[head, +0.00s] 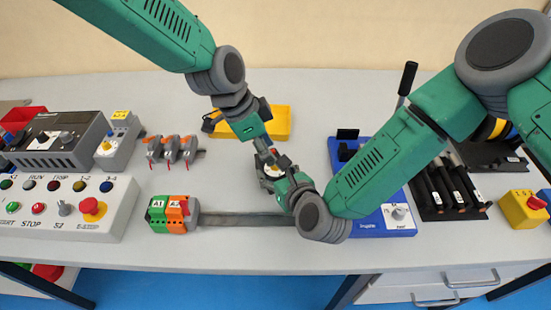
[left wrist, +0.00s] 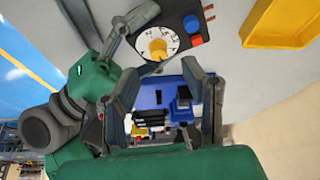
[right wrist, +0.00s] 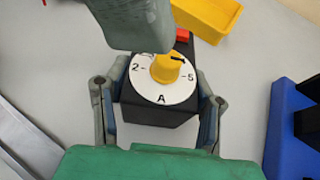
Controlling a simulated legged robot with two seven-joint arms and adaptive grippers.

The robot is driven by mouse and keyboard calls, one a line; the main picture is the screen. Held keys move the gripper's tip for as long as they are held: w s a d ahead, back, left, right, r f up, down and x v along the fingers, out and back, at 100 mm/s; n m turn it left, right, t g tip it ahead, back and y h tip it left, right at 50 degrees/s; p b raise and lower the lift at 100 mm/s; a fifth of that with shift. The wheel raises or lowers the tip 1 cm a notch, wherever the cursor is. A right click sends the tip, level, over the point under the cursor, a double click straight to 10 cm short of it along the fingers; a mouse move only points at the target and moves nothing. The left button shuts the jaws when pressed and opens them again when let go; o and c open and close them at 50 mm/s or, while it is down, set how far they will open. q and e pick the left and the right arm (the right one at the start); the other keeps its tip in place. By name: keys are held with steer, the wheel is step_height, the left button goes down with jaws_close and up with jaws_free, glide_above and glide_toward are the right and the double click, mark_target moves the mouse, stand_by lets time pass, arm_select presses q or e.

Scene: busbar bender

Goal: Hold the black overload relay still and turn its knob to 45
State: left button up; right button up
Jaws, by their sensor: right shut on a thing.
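The black overload relay (right wrist: 160,108) has a white dial (right wrist: 162,85) and a yellow knob (right wrist: 167,66) with a dark pointer line. The dial also shows in the left wrist view (left wrist: 155,45), beside a blue and a red button. My right gripper (right wrist: 158,100) is shut on the relay, one finger at each side. In the head view the dial (head: 272,171) is partly hidden by the arms. My left gripper (left wrist: 160,80) is open and empty, close to the relay; part of it (right wrist: 140,25) covers the relay's upper left in the right wrist view. The knob's exact setting is unreadable.
A yellow tray (head: 281,124) lies behind the relay. A long metal bar (head: 245,219) and terminal blocks (head: 171,215) lie in front. A blue base (head: 397,214) with black parts stands right. A control box (head: 70,208) stands left. The table between control box and relay has free room.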

arm_select(q)
steer(key=x, duration=0.2)
steer(key=a+x, duration=0.1)
steer(key=x, duration=0.1)
steer(key=shift+f, duration=0.2)
steer(key=shift+d, duration=0.1)
steer(key=shift+d, duration=0.15)
steer(key=shift+d, duration=0.1)
steer(key=shift+c, duration=0.3)
steer(key=shift+d, duration=0.15)
jaws_close()
steer(key=shift+a, duration=0.25)
